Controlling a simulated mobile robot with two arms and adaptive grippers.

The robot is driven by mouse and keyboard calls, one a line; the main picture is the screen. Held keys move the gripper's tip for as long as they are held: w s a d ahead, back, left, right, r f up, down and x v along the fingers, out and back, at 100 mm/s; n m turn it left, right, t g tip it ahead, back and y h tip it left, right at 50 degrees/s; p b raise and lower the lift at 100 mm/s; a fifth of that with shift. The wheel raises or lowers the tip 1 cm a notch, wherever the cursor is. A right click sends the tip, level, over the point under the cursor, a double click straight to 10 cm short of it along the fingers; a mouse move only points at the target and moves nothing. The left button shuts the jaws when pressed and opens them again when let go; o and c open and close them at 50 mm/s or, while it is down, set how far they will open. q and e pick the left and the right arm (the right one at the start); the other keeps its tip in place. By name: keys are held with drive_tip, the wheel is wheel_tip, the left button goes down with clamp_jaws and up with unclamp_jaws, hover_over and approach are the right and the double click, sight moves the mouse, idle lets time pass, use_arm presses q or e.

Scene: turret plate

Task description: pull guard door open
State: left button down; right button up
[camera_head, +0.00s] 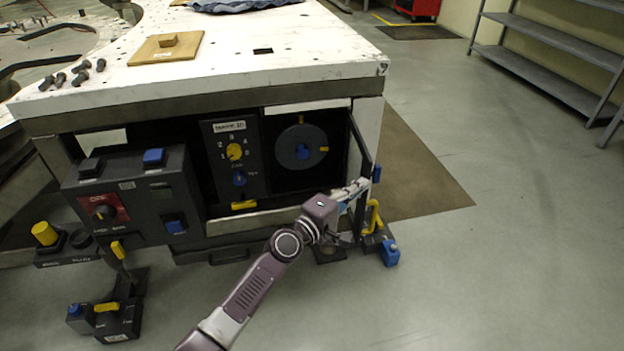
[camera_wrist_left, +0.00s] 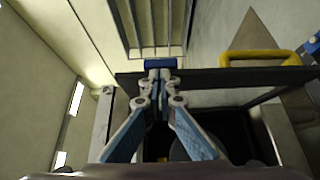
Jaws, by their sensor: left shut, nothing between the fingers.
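The guard door (camera_head: 361,143) is a dark-framed panel at the right end of the opening under the white table. In the head view it shows nearly edge-on, standing out from the opening. Its blue handle (camera_head: 376,173) is on the outer edge. My left gripper (camera_head: 359,187) is at the door's edge beside the handle, shut and empty. In the left wrist view the fingertips (camera_wrist_left: 160,76) are together just in front of the blue handle (camera_wrist_left: 160,63), at the dark door frame (camera_wrist_left: 235,78). I cannot tell whether they touch it. My right gripper is out of view.
Behind the door opening are a round dark dial (camera_head: 302,147) and a numbered panel (camera_head: 236,160). A control box (camera_head: 135,200) stands at left. A yellow handle (camera_head: 375,217) and blue block (camera_head: 390,252) are low beside the gripper. Floor at right is clear.

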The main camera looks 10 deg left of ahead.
use_arm(q)
drive_tip(key=shift+w+d, duration=0.25)
drive_tip(key=shift+d, duration=0.45)
drive_tip(key=shift+w+d, duration=0.25)
drive_tip(key=shift+d, duration=0.45)
drive_tip(key=shift+w+d, duration=0.25)
drive_tip(key=shift+d, duration=0.45)
drive_tip(key=shift+s, duration=0.1)
